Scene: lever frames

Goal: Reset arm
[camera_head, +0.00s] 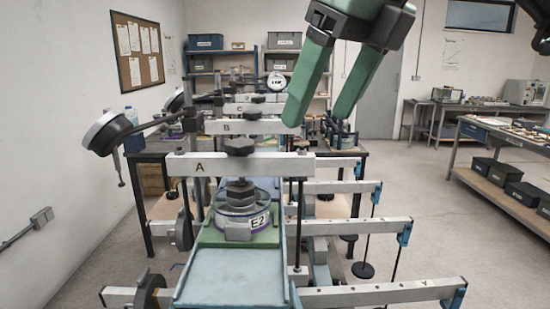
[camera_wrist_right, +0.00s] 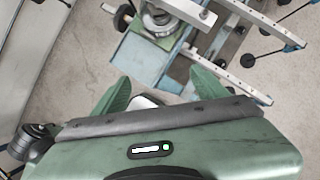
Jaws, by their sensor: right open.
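My right gripper (camera_head: 325,92) hangs at the top right of centre in the head view, with green fingers apart and nothing between them. Its fingers also show in the right wrist view (camera_wrist_right: 158,92), spread above the floor and the edge of the apparatus. The lever frame marked A (camera_head: 180,164) stands in front of me, with a round cell labelled E2 (camera_head: 240,205) under its beam. The gripper appears up and to the right of this cell, apart from it. My left gripper is not clearly in view; a dark piece shows at the top right corner.
Lever arms with blue ends (camera_head: 405,233) stick out to the right, with hanging rods. A pale blue tray (camera_head: 232,277) lies in front of the cell. A bench with black bins (camera_head: 489,174) is at right; open floor lies between.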

